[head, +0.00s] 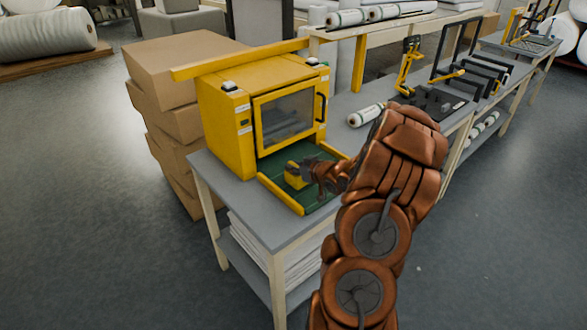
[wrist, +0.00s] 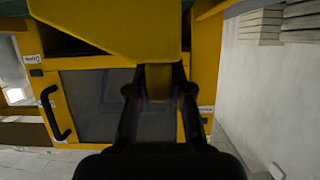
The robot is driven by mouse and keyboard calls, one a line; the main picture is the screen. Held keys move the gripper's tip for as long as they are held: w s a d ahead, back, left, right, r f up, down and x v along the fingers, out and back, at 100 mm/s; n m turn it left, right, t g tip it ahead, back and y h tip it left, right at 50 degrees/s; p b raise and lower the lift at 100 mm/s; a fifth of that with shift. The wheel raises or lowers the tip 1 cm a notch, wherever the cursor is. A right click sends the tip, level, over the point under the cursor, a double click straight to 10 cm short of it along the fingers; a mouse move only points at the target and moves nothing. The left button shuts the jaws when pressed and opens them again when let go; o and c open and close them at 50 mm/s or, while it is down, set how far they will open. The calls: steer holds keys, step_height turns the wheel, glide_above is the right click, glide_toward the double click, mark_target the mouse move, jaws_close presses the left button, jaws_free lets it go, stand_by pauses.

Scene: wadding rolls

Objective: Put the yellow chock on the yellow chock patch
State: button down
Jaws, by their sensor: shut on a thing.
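The yellow chock (head: 293,181) is a small yellow block at the front of the yellow cabinet, over the green surface (head: 318,198). My gripper (head: 309,172) is shut on it. In the wrist view the chock (wrist: 110,25) fills the top middle, and its narrower part (wrist: 158,82) sits between the two dark fingers (wrist: 158,72). I cannot tell whether the chock touches the green surface. I cannot make out a yellow chock patch; the chock, gripper and arm cover part of that area.
The yellow cabinet (head: 228,130) with a glass door stands just behind the chock. Low yellow rails (head: 280,194) edge the green surface. A wrapped roll (head: 365,115) lies on the grey table (head: 240,210) to the right. Cardboard boxes (head: 165,95) are stacked at left.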

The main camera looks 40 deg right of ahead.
steer(key=shift+f, duration=0.45)
steer(key=shift+f, duration=0.2)
steer(key=c, duration=1.1)
jaws_free()
steer(key=shift+o, duration=0.2)
steer(key=shift+r, duration=0.2)
steer(key=b+v, duration=0.2)
steer(key=v, duration=1)
